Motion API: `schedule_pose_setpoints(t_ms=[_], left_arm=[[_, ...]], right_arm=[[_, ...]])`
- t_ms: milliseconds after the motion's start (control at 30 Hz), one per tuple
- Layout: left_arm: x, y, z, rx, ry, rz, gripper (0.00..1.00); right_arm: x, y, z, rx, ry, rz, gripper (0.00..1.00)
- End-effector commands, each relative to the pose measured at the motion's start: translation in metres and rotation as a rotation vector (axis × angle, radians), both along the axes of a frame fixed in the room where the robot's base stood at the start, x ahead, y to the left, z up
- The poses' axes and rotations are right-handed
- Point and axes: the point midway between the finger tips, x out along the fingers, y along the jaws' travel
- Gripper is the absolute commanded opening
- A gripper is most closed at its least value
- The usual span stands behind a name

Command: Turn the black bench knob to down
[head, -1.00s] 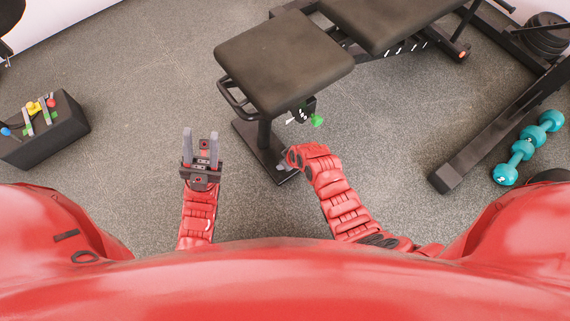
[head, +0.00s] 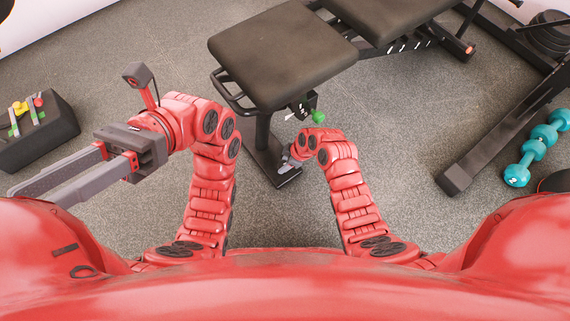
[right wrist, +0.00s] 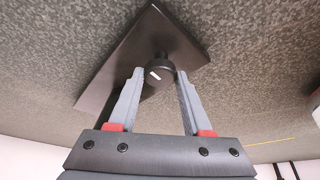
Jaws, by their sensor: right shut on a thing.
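The black bench knob (right wrist: 159,68) shows in the right wrist view as a round black knob with a short white mark on its face. It sits on a dark flat plate (right wrist: 125,65) of the bench. My right gripper (right wrist: 161,78) is shut on the knob, one fingertip on each side. In the head view my right gripper (head: 287,170) is low beside the bench's foot, and the knob is hidden there. The black bench (head: 280,55) stands ahead. My left gripper (head: 30,199) is open and empty at the far left, pointing left.
A green knob (head: 318,116) sits under the bench seat. A dark box with coloured levers (head: 45,130) is on the left. Teal dumbbells (head: 532,150) and a black rack frame (head: 490,125) are on the right. Grey floor between is clear.

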Motion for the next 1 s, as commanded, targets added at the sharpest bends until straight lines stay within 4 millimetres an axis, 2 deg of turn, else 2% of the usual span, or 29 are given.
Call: schedule_pose_setpoints(t_ms=[100,233,700,733,867,900,1000], left_arm=[[-0.013,0.011,-0.005,-0.045,-0.085,-0.043,0.4],[-0.02,0.018,-0.008,-0.073,-0.138,-0.071,0.4],[-0.023,0.022,-0.009,-0.087,-0.16,-0.085,0.4],[-0.023,0.022,-0.009,-0.087,-0.16,-0.085,0.4],[-0.023,0.022,-0.009,-0.087,-0.16,-0.085,0.4],[-0.023,0.022,-0.009,-0.087,-0.16,-0.085,0.4],[-0.023,0.022,-0.009,-0.087,-0.16,-0.085,0.4]], right_arm=[[0.001,0.0,-0.001,0.0,-0.003,0.027,0.0],[0.001,0.0,0.0,0.0,-0.001,0.048,0.0],[0.001,0.0,0.0,-0.001,-0.001,0.057,0.0],[0.001,0.0,0.0,-0.001,-0.001,0.057,0.53],[0.0,0.0,0.0,-0.001,-0.001,0.057,0.76],[0.0,0.0,0.0,-0.001,-0.001,0.057,0.79],[0.0,0.0,0.0,-0.001,-0.001,0.057,0.79]])
